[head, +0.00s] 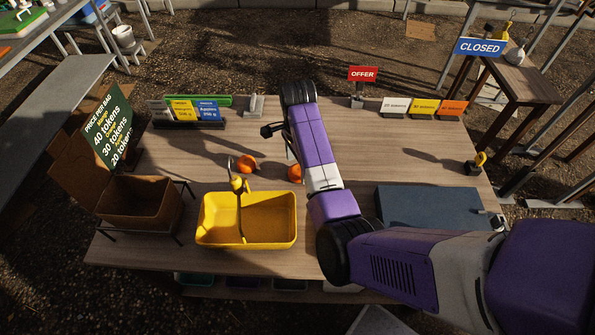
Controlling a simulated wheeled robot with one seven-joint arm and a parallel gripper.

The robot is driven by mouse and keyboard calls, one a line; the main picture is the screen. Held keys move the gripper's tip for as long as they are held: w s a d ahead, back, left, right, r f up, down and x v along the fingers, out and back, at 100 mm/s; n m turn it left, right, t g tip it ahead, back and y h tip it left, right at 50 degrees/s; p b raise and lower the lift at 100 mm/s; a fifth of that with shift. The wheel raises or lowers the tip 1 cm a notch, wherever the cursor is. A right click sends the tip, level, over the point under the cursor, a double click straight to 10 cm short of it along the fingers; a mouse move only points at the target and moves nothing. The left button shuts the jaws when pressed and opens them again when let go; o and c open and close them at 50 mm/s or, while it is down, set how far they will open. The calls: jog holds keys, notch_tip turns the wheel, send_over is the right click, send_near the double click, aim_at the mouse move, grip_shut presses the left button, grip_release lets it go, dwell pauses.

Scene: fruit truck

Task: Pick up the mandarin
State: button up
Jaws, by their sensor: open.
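Two round orange fruits lie on the wooden table behind the yellow crate. One orange fruit (246,164) is in the open, just behind the crate's rear rim.
A yellow crate (205,232) holds a hook-like yellow and dark item (238,187). A brown box (140,200) stands left, a dark blue mat (430,205) lies right. Card holders and a red OFFER sign (362,74) line the back edge. The table's middle right is clear.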

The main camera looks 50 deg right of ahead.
jog(key=shift+f, duration=1.25)
jog(key=c, duration=1.6)
jog(key=shift+c, duration=0.3)
jog(key=shift+r, duration=0.2)
notch_tip(320, 180, up, 8)
jog(key=shift+w+r+b, duration=0.1)
jog(key=shift+b, duration=0.3)
notch_tip(320, 180, up, 7)
jog(key=p, duration=0.6)
notch_tip(320, 180, up, 4)
jog(key=r, duration=0.1)
send_over(297, 168)
jog(key=shift+f+b, duration=0.25)
jog(key=shift+b, duration=0.2)
